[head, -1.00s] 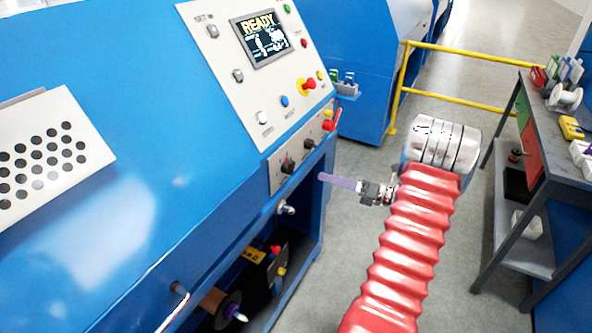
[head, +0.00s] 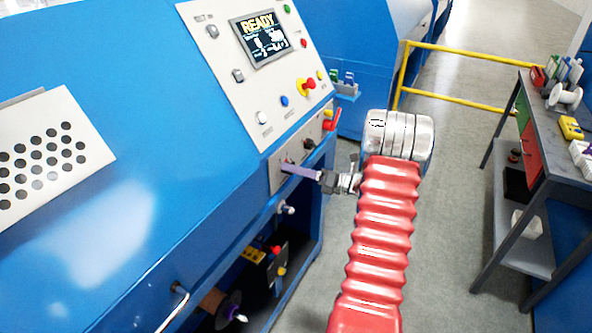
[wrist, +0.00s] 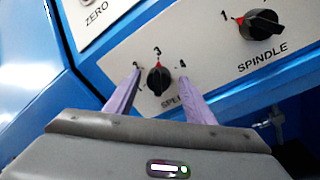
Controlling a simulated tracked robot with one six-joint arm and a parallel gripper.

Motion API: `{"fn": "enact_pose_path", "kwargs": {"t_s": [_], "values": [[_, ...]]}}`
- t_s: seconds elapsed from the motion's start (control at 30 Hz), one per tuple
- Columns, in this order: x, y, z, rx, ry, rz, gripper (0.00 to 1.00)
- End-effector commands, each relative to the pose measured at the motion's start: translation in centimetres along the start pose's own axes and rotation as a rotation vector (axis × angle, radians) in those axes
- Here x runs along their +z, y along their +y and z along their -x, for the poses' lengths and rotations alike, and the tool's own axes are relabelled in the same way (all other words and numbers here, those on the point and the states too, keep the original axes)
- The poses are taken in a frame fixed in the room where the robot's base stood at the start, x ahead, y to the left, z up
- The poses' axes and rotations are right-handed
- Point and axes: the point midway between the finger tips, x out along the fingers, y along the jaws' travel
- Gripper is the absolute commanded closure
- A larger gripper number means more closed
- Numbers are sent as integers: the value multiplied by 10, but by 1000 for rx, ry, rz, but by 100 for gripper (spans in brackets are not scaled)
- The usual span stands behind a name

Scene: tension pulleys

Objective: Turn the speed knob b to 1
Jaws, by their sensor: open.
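The speed knob (wrist: 158,79) is black and round, set in the pale panel; its label is partly hidden, reading "SPE". Its red mark points up at the number 3. My gripper (wrist: 160,77) is open, with one purple finger on each side of the knob; I see a gap on both sides, and cannot tell how deep the tips reach. In the head view my gripper (head: 286,168) points left at the lower panel, and its fingers cover most of the speed knob.
The spindle knob (wrist: 263,24) sits to the upper right, its red mark near 1; it also shows in the head view (head: 309,144). A screen (head: 264,40) reads READY above several buttons. A grey workbench (head: 545,115) and yellow rail (head: 455,98) stand to the right.

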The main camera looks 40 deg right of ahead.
Motion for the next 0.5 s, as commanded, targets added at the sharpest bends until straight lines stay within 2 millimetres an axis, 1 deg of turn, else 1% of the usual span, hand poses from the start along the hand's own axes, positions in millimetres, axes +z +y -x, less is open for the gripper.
{"fn": "enact_pose_path", "kwargs": {"t_s": [0.17,0.5], "values": [[0,0,0,0,0,0,51],[0,0,0,1,0,0,74]]}}
